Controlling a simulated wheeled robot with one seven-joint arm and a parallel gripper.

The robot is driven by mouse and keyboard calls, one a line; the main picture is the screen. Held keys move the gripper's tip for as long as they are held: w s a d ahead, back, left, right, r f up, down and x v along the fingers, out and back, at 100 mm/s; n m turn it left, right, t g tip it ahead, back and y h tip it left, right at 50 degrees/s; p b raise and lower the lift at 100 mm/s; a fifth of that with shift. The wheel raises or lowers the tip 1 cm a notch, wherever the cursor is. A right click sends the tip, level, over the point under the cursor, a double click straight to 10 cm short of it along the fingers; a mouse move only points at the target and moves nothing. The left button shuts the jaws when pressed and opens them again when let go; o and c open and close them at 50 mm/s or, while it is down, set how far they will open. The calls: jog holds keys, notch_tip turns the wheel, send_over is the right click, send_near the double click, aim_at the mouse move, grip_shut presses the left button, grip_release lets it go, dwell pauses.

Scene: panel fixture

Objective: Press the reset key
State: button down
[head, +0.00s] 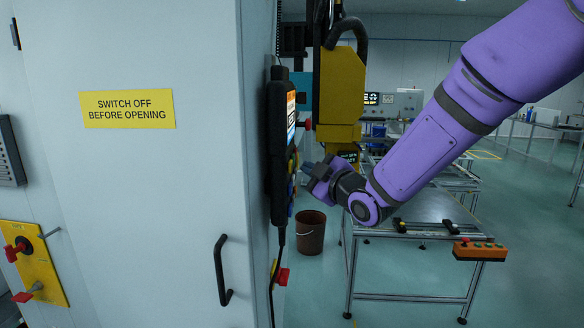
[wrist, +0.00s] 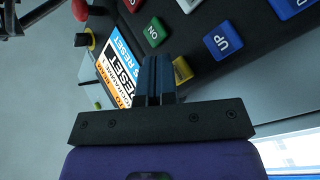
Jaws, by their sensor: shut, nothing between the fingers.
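A dark hand-held control pendant (head: 279,150) hangs on the side of the grey cabinet, seen edge-on in the head view. In the wrist view its face (wrist: 262,22) carries a green key (wrist: 154,32), a blue UP key (wrist: 222,41) and a yellow key (wrist: 182,70). A label (wrist: 122,68) with RESET in large letters sits left of the fingers. I cannot tell which key is the reset key. My gripper (head: 306,168) is shut and empty, its tips close to the pendant's face; in the wrist view its blue fingers (wrist: 156,62) lie between label and yellow key. Contact is unclear.
The cabinet (head: 150,200) has a black door handle (head: 222,270) and a yellow warning sign (head: 127,108). A yellow machine part (head: 340,90) stands behind the pendant; a workbench (head: 430,212) is at right.

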jog(key=shift+a, duration=0.1)
dwell(0.4)
jog(key=shift+a, duration=0.3)
jog(key=shift+a, duration=0.45)
dwell(0.7)
jog(key=shift+d, duration=0.85)
jog(key=shift+d, duration=0.1)
jog(key=shift+s+d, duration=0.1)
jog(key=shift+d, duration=2.3)
jog(key=shift+d+r, duration=0.1)
